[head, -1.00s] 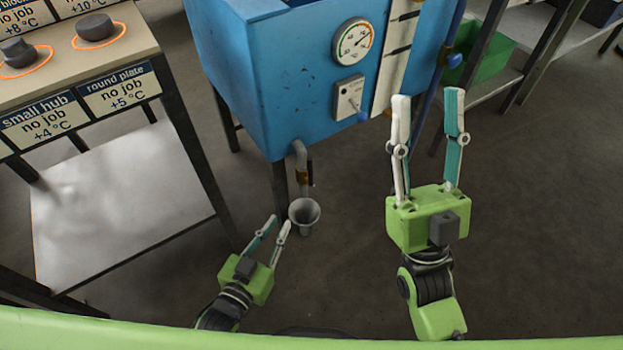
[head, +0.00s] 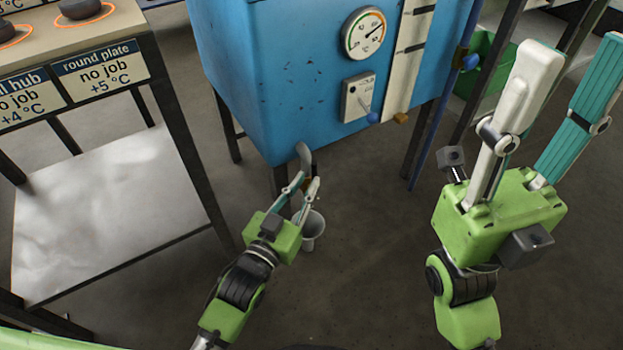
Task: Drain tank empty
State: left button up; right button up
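The blue tank (head: 290,80) stands on dark legs at the centre back. Its drain pipe (head: 303,152) comes down from the underside near the front corner. The brass drain valve (head: 309,185) on this pipe is mostly hidden behind my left gripper's fingers. A grey funnel (head: 313,228) stands below the pipe, partly covered by that gripper. My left gripper (head: 308,177) is open, with its fingertips at the valve; contact cannot be told. My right gripper (head: 567,48) is open and empty, raised at the right.
The tank front carries a round gauge (head: 364,35), a switch box (head: 357,97) with a blue-tipped lever, and a pale level strip (head: 407,55). A bench (head: 125,18) with labels and a lower shelf (head: 105,210) stands left. A green bin (head: 487,68) is at right. The floor between is clear.

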aim_at(313, 172)
pick_arm(q)
jog(key=shift+b+x, duration=0.5)
jog(key=shift+x, duration=1.35)
grip_shut()
jog(key=shift+a, duration=0.1)
